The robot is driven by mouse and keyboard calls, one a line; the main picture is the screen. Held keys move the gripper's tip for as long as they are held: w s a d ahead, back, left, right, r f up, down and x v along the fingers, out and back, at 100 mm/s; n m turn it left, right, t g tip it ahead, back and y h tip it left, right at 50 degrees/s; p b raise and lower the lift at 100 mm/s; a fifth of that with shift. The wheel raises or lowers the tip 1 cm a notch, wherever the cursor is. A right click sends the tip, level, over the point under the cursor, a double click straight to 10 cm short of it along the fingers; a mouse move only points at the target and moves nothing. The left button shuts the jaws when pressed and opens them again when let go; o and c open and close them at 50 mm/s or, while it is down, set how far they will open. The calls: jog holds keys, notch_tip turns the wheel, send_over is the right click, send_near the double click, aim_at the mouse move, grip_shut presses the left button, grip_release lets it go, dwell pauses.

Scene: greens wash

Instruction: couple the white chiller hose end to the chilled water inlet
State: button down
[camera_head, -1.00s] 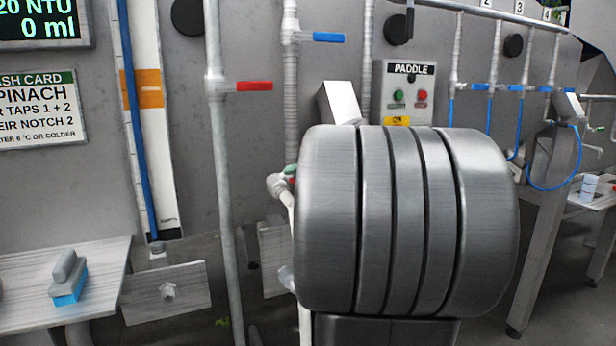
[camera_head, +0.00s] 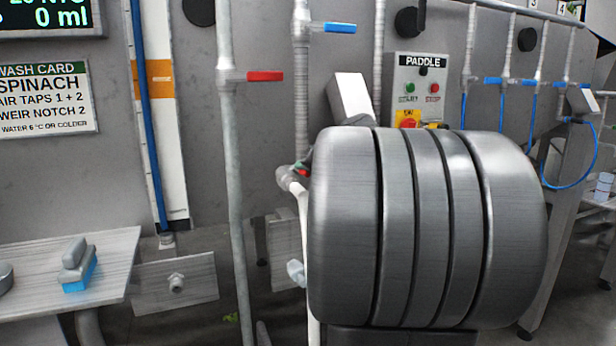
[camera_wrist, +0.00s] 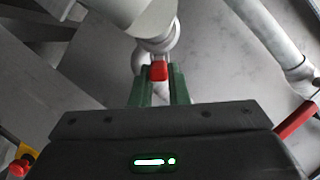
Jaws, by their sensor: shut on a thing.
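My gripper (camera_wrist: 160,92) has green fingers shut on a red part (camera_wrist: 159,71) of the white hose end (camera_wrist: 138,62). Above it, a pale pipe with a ringed collar (camera_wrist: 158,44) looks like the chilled water inlet. The hose end and collar overlap in the wrist view; I cannot tell whether they are joined. In the head view, the white hose end (camera_head: 287,178) shows at the foot of the pipe with the blue handle, and the white hose (camera_head: 304,225) hangs below. A large grey rounded body, apparently my arm, hides most of the gripper there.
A red valve handle (camera_head: 265,76) sticks out from the pipe to the left, and a blue handle (camera_head: 333,28) sits higher. The paddle control box (camera_head: 410,90) is behind my arm. A bench with a blue-bristled brush (camera_head: 78,268) stands at the left.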

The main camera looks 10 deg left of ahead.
jog(key=shift+s+f+t+b, duration=0.1)
jog(key=shift+f+t+b, duration=0.2)
jog(key=shift+b, duration=0.3)
jog(key=c, duration=1.4)
grip_release()
jog(key=shift+a, duration=0.1)
jog(key=shift+s+r, duration=0.1)
jog(key=shift+r, duration=0.05)
jog(key=shift+s+d, duration=0.2)
jog(key=shift+d, duration=0.15)
jog(key=v, duration=1.3)
jog(key=shift+b, duration=0.3)
jog(key=shift+a, duration=0.15)
jog(key=x, duration=1.3)
jog(key=shift+w+a+p, duration=0.2)
jog(key=shift+w+p, duration=0.1)
jog(key=shift+p, duration=0.1)
